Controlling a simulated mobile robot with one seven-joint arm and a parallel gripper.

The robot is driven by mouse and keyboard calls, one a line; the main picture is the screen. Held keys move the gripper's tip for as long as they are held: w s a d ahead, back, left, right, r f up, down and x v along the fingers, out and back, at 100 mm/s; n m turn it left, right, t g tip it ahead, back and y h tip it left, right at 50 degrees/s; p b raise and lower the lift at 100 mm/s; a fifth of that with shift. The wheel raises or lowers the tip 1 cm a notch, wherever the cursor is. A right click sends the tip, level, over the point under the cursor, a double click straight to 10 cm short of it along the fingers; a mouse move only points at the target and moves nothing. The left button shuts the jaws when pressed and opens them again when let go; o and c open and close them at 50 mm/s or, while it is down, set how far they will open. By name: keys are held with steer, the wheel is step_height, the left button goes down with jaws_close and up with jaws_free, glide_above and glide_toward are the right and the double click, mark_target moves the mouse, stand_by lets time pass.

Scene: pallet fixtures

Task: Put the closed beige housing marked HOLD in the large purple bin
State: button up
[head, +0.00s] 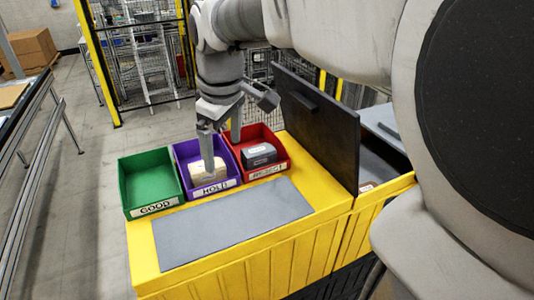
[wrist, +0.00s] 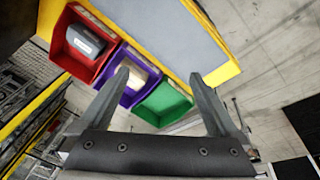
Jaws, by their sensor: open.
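The beige housing (head: 202,174) lies in the purple bin (head: 228,184), whose front label reads HOLD. It also shows in the wrist view (wrist: 146,75), inside the purple bin (wrist: 129,96) and partly behind a finger. Any marking on the housing itself is too small to read. My gripper (head: 222,155) is over the purple bin with its fingers pointing down. In the wrist view my gripper (wrist: 159,76) has its fingers wide apart with nothing held between them. One finger covers part of the housing in the head view; I cannot tell whether it touches.
A green bin (head: 150,178) labelled GOOD stands empty on the left. A red bin (head: 271,170) on the right holds a dark grey housing (head: 258,154). A grey mat (head: 230,222) lies bare on the yellow bench in front. A raised dark lid (head: 318,125) stands to the right.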

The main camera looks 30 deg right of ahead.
steer(key=s+f+m+t, duration=0.3)
steer(key=s+m, duration=0.4)
steer(key=s, duration=0.7)
steer(key=shift+s, duration=0.4)
steer(key=shift+a, duration=0.1)
